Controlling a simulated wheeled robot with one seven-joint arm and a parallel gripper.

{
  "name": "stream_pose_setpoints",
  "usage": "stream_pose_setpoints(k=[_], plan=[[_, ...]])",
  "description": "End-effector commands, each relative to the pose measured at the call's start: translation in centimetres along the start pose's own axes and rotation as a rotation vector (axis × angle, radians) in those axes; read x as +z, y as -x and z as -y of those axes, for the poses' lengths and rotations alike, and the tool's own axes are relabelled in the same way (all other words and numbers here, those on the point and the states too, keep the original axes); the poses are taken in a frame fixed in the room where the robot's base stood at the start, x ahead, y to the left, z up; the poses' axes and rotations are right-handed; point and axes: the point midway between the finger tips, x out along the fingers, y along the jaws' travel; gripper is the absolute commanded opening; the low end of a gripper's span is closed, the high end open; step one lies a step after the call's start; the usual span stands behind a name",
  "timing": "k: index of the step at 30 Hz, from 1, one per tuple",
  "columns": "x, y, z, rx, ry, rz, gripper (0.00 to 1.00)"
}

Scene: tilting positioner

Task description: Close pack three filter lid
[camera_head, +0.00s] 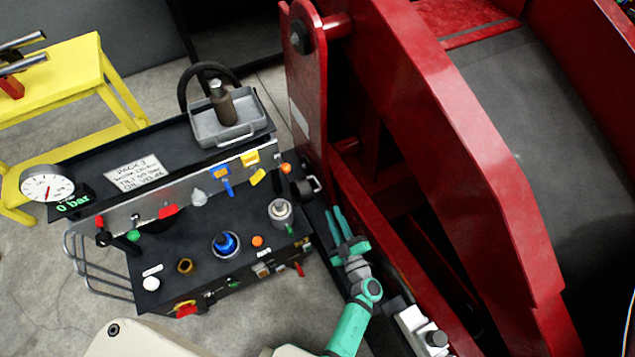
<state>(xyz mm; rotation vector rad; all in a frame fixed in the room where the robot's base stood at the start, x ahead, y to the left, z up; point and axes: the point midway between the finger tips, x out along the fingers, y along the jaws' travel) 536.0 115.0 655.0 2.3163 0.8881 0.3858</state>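A black hydraulic pack (200,265) stands left of the red machine, with a handwritten card (138,175) that seems to read "PACK 3". I cannot tell for certain which fitting is its filter lid. My gripper (334,211) is teal, right of the pack beside the red frame. Its two fingers look apart, with nothing seen between them. It touches none of these fittings.
A red steel frame (440,130) rises close on the right. A grey tray (228,137) with a brown bottle (221,105) sits on the pack's shelf. A gauge (47,184) reads 0 bar. A yellow stand (70,75) is behind left. Coloured valves crowd the panel.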

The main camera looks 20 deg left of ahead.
Motion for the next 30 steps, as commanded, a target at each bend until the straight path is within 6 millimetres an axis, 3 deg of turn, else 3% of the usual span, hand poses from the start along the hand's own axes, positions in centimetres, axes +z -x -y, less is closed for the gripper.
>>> stream_pose_setpoints(k=[3,9,14,30], plan=[[1.1,-2.5,0.1,-0.06,0.013,-0.022,0.17],[1.8,-4.2,0.4,-0.115,0.018,-0.039,0.17],[1.8,-5.4,0.6,-0.12,0.018,-0.041,0.17],[1.4,-13.7,1.6,-0.119,0.018,-0.04,0.17]])
